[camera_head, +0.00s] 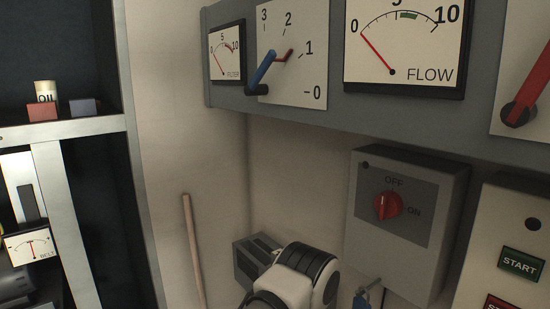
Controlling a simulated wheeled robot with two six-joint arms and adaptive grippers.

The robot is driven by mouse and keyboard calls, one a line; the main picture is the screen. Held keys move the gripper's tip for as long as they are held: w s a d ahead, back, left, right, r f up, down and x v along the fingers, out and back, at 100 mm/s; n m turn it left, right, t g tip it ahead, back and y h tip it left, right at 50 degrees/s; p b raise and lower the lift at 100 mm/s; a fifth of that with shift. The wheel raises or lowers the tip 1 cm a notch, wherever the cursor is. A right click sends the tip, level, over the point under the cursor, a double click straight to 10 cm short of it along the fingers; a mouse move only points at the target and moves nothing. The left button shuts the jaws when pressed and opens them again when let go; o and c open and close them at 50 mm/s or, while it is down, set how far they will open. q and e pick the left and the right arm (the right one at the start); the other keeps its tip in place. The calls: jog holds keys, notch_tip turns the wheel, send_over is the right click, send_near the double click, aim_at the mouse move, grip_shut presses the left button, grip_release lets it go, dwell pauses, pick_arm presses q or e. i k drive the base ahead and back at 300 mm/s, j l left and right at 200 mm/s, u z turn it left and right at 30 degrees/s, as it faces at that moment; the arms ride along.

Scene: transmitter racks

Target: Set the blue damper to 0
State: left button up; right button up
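The blue damper lever (264,68) is on a white scale plate (300,75) marked 3, 2, 1 and 0, at the upper middle of the head view. Its blue bar slants down-left to a dark rounded end. A short red pointer (284,56) beside it points up-right, toward the 1 mark and clear of the 0 at the lower right. A white, rounded link of one of my arms shows at the bottom middle, below the plate and apart from the lever. I cannot tell which arm it is. Neither gripper's fingers are in view.
The FILTER gauge (227,52) is left of the plate and the FLOW gauge (405,42) right of it. A box with a red OFF/ON knob (388,205) is below. A START button (521,264) is at lower right. A rack (75,128) stands left.

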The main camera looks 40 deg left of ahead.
aim_at(253, 88)
jog(key=k+u, duration=0.15)
jog(key=u, duration=0.2)
jog(key=k+j+u, duration=0.1)
jog(key=u, duration=0.25)
jog(key=k+j+u, duration=0.1)
jog(key=u, duration=0.3)
jog(key=k, duration=0.1)
